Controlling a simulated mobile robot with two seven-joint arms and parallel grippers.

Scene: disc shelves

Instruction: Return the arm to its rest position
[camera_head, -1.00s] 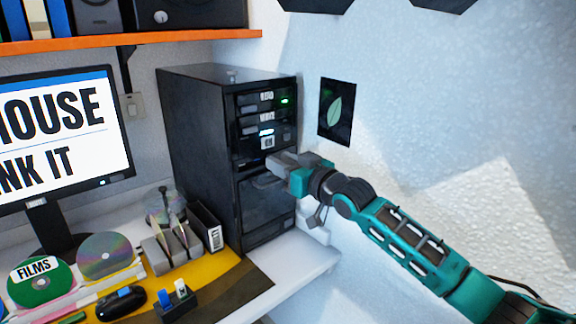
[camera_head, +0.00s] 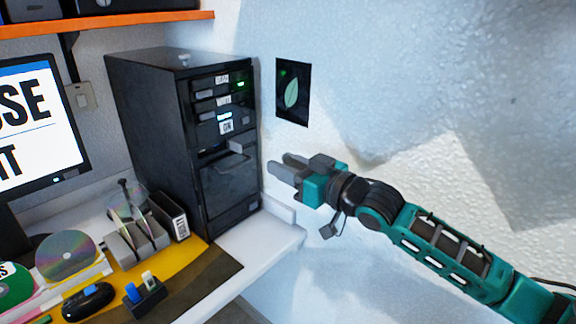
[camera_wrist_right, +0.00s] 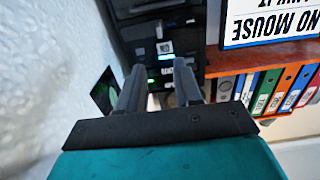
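My right gripper (camera_head: 276,169) is in the air to the right of the black computer tower (camera_head: 150,130), clear of its front. Its two grey fingers are apart with nothing between them, as the right wrist view also shows (camera_wrist_right: 159,68). The teal right arm (camera_head: 440,250) reaches in from the lower right. On the tower's front, a grey ledge-like part (camera_head: 228,160) sticks out below the lit slots. My left gripper is not in view.
The white desk (camera_head: 270,243) carries a disc rack (camera_head: 140,240), a black mouse (camera_head: 88,301) and a monitor (camera_head: 40,120). An orange shelf (camera_head: 130,25) is above. The white wall beside my right arm has a leaf poster (camera_head: 292,92).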

